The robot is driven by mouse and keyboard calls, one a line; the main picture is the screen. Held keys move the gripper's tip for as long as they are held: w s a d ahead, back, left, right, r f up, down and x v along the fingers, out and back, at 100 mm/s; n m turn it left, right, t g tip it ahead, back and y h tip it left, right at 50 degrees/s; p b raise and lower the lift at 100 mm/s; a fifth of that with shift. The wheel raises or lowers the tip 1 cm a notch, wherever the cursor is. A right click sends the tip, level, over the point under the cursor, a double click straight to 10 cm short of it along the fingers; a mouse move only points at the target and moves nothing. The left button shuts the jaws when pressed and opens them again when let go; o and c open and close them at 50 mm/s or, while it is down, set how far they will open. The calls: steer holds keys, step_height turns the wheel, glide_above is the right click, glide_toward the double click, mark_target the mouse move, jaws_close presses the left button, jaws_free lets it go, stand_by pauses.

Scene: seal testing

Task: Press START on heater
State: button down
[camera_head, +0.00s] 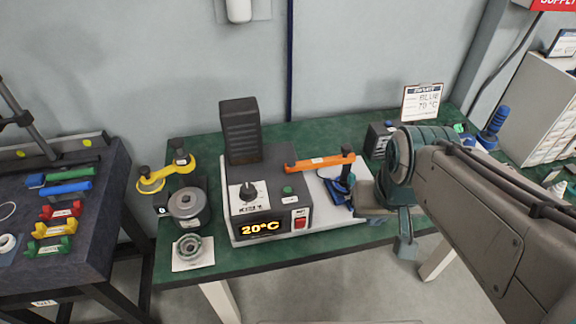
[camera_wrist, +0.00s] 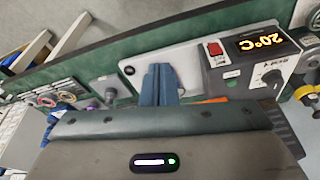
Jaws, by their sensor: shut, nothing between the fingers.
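The heater (camera_head: 268,190) is a grey box with a dark block standing at its back, on a white base plate on the green table. Its display (camera_head: 264,228) reads 20°C, also in the wrist view (camera_wrist: 262,42). A green button (camera_head: 287,191) sits on its top panel, right of a black knob (camera_head: 248,190). A red switch (camera_head: 300,222) is on its front, also in the wrist view (camera_wrist: 215,48). My gripper (camera_head: 334,188) is shut and empty, right of the heater above the base plate. Its blue fingers show in the wrist view (camera_wrist: 160,72), apart from the heater.
An orange bar (camera_head: 318,162) extends right from the heater's back, close to my gripper. A yellow part (camera_head: 166,176) and a round metal part (camera_head: 187,206) are on the left. A sign (camera_head: 422,102) reading BLUE and 70°C stands behind.

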stand_by(0.3)
steer(key=n+t+h+p, duration=0.35)
steer(key=n+h, duration=0.25)
steer(key=n, duration=1.3)
glide_above(288, 190)
steer(key=a, duration=0.1)
steer(key=shift+s+r+t, duration=0.25)
steer(key=shift+s+r, duration=0.1)
steer(key=shift+r, duration=0.05)
steer(key=shift+b, duration=0.3)
step_height(288, 190, down, 9)
steer(key=b, duration=0.6)
steer(key=shift+b, duration=0.4)
steer(key=shift+f+b, duration=0.35)
steer(key=shift+b, duration=0.1)
